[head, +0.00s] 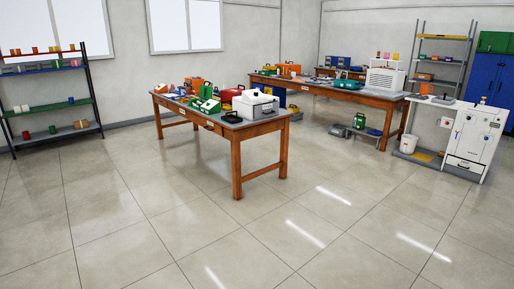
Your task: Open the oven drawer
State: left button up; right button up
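Neither of my grippers is in view.
A wooden workbench (237,165) loaded with cases and tools stands mid-room, and a second bench (345,93) stands behind it. A white bucket (408,144) sits left of the appliance. Shelves (52,103) stand at left. The tiled floor (270,240) in front is clear.

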aim_at(266, 109)
jog(key=i, duration=3)
